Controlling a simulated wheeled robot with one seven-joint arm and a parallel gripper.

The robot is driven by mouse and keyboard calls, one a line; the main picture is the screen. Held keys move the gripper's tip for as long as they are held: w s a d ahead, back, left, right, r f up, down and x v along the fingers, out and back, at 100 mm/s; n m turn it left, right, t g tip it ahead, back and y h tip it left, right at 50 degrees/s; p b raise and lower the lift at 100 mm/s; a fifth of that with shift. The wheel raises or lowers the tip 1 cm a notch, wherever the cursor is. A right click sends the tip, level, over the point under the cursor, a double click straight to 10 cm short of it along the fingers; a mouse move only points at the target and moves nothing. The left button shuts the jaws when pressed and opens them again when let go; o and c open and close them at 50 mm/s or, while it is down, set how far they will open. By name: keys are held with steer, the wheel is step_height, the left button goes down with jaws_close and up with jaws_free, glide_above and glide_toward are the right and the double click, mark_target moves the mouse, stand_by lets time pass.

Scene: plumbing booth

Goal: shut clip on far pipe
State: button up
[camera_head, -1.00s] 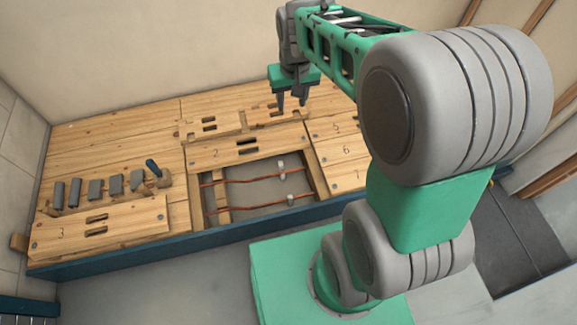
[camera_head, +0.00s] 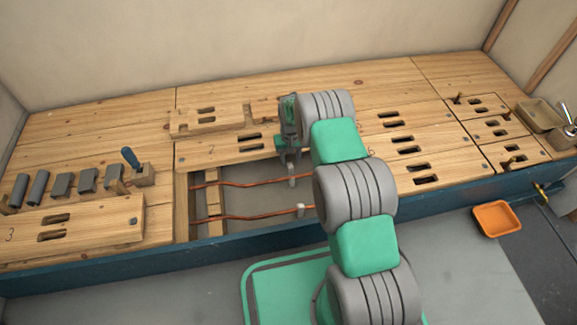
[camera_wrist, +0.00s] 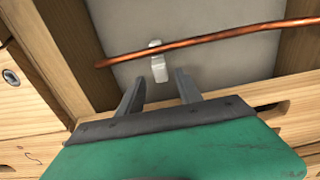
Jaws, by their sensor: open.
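The far pipe (camera_head: 240,184) is a thin copper tube crossing the open floor bay. Its small white clip (camera_head: 292,181) sits just below my gripper (camera_head: 289,158) in the head view. In the wrist view the copper pipe (camera_wrist: 220,40) runs across the top, and the white clip (camera_wrist: 159,70) stands at it, mostly on the gripper's side, with a small part showing beyond the pipe. I cannot tell whether its flap is closed. My gripper (camera_wrist: 159,86) is open and empty, its fingertips apart and pointing toward the clip's two sides.
The near pipe (camera_head: 250,217) with its own white clip (camera_head: 300,210) lies in front. Wooden boards with slots surround the bay; board 2 (camera_head: 222,152) borders its far side. Grey pieces (camera_head: 61,184) and a blue-handled tool (camera_head: 130,158) are at left. An orange tray (camera_head: 497,219) is at right.

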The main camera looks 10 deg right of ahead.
step_height(320, 180, down, 2)
steer(key=shift+w, duration=0.1)
jaws_close()
stand_by(0.5)
steer(key=shift+a, duration=0.15)
